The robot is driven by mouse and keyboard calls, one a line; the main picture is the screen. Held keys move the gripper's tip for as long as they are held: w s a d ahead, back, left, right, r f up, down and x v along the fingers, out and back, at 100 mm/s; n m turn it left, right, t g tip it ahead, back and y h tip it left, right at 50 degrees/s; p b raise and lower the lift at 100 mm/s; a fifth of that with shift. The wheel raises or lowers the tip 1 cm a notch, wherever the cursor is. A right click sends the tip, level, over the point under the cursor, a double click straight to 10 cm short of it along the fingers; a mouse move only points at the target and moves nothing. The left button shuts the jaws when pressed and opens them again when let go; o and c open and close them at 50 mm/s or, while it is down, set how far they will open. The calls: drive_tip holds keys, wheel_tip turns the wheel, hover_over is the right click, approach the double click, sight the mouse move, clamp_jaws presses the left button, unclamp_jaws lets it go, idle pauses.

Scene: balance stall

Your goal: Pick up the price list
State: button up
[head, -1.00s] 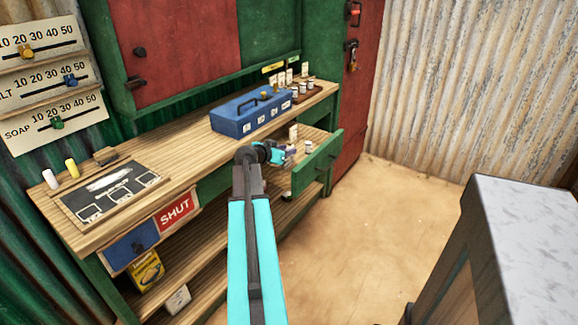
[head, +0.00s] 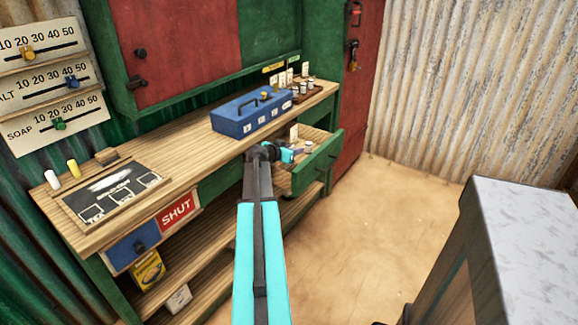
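I cannot tell for sure which thing is the price list. A small pale card (head: 294,131) stands upright at the open green drawer (head: 318,163) under the right part of the bench. My gripper (head: 291,153) is at this drawer, low and close to the card. Its fingers are too small and partly hidden by my own wrist, so I cannot see whether they are open or hold anything. A small whitish piece (head: 309,145) lies in the drawer just right of the gripper.
A blue box (head: 236,124) with a handle sits on the wooden bench (head: 190,150). A dark slate (head: 110,192) lies at the bench's left end. A marble-topped block (head: 525,225) stands at the right. The floor between is clear.

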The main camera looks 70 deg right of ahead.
idle(0.3)
clamp_jaws()
drive_tip(key=shift+r, duration=0.1)
drive_tip(key=shift+r, duration=4.95)
